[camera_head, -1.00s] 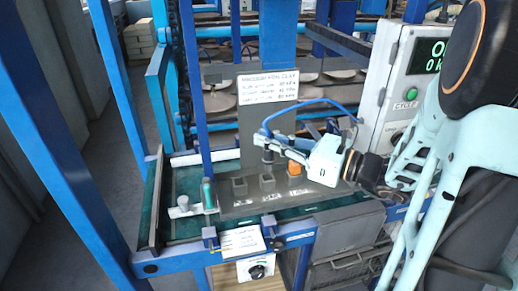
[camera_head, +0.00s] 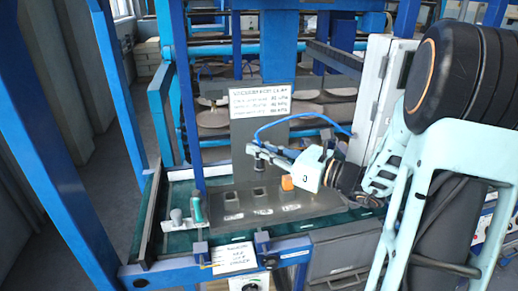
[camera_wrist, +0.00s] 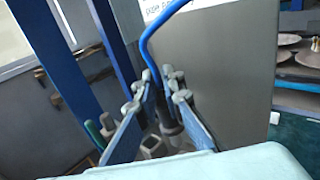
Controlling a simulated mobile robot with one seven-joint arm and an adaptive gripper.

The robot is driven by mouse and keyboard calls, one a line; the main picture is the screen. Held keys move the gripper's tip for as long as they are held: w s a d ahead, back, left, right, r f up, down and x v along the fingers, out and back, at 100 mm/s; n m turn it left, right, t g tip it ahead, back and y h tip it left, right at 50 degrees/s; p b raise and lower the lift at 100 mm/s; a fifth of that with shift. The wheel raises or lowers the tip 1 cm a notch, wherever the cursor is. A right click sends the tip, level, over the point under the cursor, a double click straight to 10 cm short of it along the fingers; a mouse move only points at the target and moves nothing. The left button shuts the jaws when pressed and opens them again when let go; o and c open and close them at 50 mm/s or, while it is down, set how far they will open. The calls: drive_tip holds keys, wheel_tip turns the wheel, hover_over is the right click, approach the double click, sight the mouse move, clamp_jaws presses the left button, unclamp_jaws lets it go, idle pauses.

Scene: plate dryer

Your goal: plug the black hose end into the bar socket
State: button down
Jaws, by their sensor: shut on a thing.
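My gripper (camera_head: 261,152) is shut on the black hose end (camera_head: 258,165), with the blue hose (camera_head: 300,117) looping back from it to the right. In the wrist view, my gripper (camera_wrist: 164,88) has its fingers on both sides of the black hose end (camera_wrist: 168,122), which points downward. A grey base plate (camera_head: 310,203) carries a row of small square sockets. The hose end is above the middle socket (camera_head: 258,193) in the head view, apparently apart from it. One square socket (camera_wrist: 152,147) shows just left of the hose end in the wrist view. The socket labels are unreadable.
A grey upright panel (camera_head: 262,140) with a white sign (camera_head: 262,102) rises close behind. Blue frame posts surround the station.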

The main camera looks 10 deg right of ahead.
sight(259, 179)
drive_tip(key=shift+f+b, duration=2.3)
drive_tip(key=shift+f, duration=0.8)
drive_tip(key=shift+f+b, duration=0.35)
drive_tip(key=shift+f, duration=0.2)
drive_tip(key=c, duration=2)
unclamp_jaws()
drive_tip(key=shift+o, duration=0.2)
drive_tip(key=v, duration=1.2)
drive_tip(key=shift+r, duration=0.1)
